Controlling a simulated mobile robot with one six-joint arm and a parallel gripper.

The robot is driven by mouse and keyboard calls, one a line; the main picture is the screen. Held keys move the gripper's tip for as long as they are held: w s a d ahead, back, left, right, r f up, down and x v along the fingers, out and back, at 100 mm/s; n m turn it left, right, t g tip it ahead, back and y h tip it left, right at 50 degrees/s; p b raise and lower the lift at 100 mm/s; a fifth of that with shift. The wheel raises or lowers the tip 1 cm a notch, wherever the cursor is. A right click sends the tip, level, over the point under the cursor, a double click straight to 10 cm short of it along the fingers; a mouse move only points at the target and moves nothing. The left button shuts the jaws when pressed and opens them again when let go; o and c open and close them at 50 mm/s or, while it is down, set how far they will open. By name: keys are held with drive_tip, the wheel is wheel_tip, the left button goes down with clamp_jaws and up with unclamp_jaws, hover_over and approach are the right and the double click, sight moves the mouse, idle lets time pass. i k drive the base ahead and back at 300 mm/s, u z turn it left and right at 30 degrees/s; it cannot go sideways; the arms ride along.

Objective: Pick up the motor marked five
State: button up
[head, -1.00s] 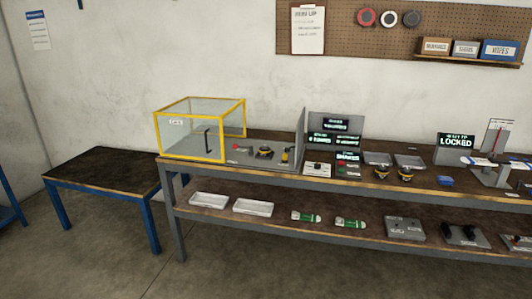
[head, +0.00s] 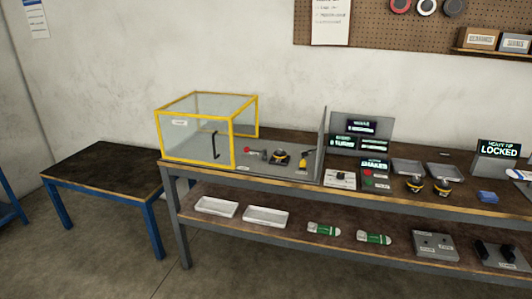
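Two small dark motors with yellow bands stand side by side on the workbench top, a left one (head: 414,184) and a right one (head: 441,187). Another motor-like dark and yellow part (head: 281,157) sits on the grey plate by the yellow-framed cage. The marks on all of them are too small to read, so I cannot tell which is marked five. My gripper is not in view.
The clear yellow-framed cage (head: 234,145) stands at the bench's left end. A grey upright panel (head: 322,145) and lit display screens (head: 373,145) stand left of the motors. Grey trays (head: 406,166) lie behind them. A low dark table (head: 100,170) stands left, its top bare.

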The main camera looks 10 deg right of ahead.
sight(278, 158)
drive_tip(key=u, duration=0.75)
drive_tip(key=i, duration=1.1)
drive_tip(key=u, duration=0.5)
